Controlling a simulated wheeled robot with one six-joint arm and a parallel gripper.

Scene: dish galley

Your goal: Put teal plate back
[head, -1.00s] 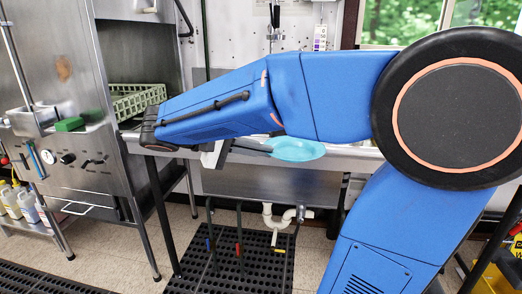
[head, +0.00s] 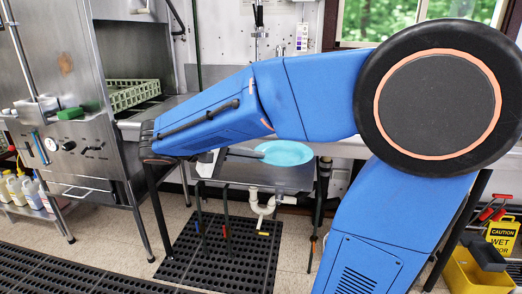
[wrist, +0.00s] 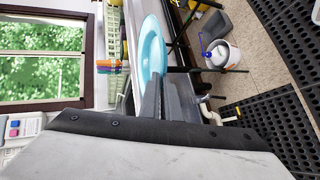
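The teal plate (head: 287,153) is held out in the air at the end of my arm, to the right of my gripper (head: 258,154). In the wrist view the teal plate (wrist: 151,50) sits at the tips of the grey fingers (wrist: 163,85), its rim between them. My gripper looks shut on the plate's edge. The plate looks roughly level in the head view. My blue forearm hides part of the gripper and the counter behind it.
A green dish rack (head: 133,95) stands on the steel counter beside the dish machine (head: 60,60). A black floor mat (head: 215,250) lies below. Bottles (head: 30,192) stand on a low shelf. A yellow caution sign (head: 494,240) and a yellow bucket (head: 470,275) are at right.

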